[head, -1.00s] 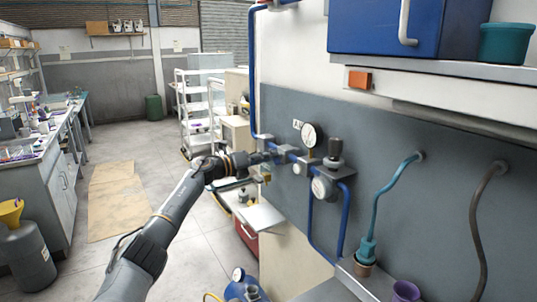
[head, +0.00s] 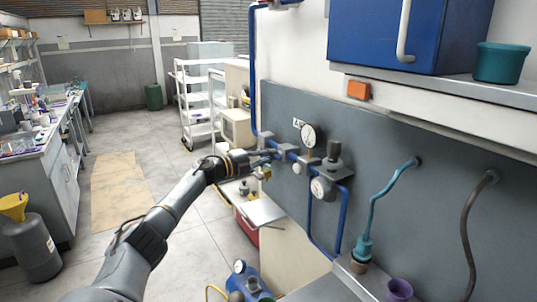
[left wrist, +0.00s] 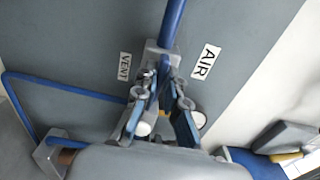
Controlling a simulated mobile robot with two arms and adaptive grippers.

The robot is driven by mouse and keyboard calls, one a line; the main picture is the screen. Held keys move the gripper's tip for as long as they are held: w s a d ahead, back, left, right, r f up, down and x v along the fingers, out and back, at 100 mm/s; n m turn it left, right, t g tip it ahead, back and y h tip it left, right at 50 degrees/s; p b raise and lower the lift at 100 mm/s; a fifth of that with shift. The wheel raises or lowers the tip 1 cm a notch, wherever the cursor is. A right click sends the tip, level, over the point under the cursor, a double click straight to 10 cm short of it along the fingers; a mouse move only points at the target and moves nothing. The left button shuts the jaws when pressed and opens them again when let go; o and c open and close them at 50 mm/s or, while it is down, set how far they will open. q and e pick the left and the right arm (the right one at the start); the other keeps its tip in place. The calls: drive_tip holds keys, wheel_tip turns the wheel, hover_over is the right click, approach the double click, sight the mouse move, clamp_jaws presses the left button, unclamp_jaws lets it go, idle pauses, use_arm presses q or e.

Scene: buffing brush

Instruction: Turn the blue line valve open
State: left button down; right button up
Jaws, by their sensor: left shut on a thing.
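The blue line (head: 252,75) runs down the wall and along the grey panel through grey fittings. My left gripper (head: 268,158) is at this line, left of the round gauge. In the left wrist view my left gripper (left wrist: 164,112) has its fingers close around a small part just below a grey valve block (left wrist: 162,56) on the blue pipe. It is shut on this part, which looks like the valve's handle; the fingers hide most of it. The labels AIR (left wrist: 206,62) and VENT (left wrist: 125,66) flank the block. My right gripper is not in view.
A white-faced gauge (head: 308,135), a black knob (head: 334,150) and a second gauge (head: 321,188) sit right of my gripper. A shelf with a blue cabinet (head: 385,35) overhangs at upper right. A blue tank (head: 250,284) stands below. The floor at left is open.

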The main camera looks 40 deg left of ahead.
use_arm(q)
drive_tip(key=shift+r, duration=0.15)
idle(0.4)
drive_tip(key=c, duration=1.4)
unclamp_jaws()
drive_tip(key=shift+w+d, duration=0.1)
drive_tip(key=shift+f, duration=0.2)
drive_tip(key=shift+v, duration=6)
drive_tip(key=shift+r, duration=0.1)
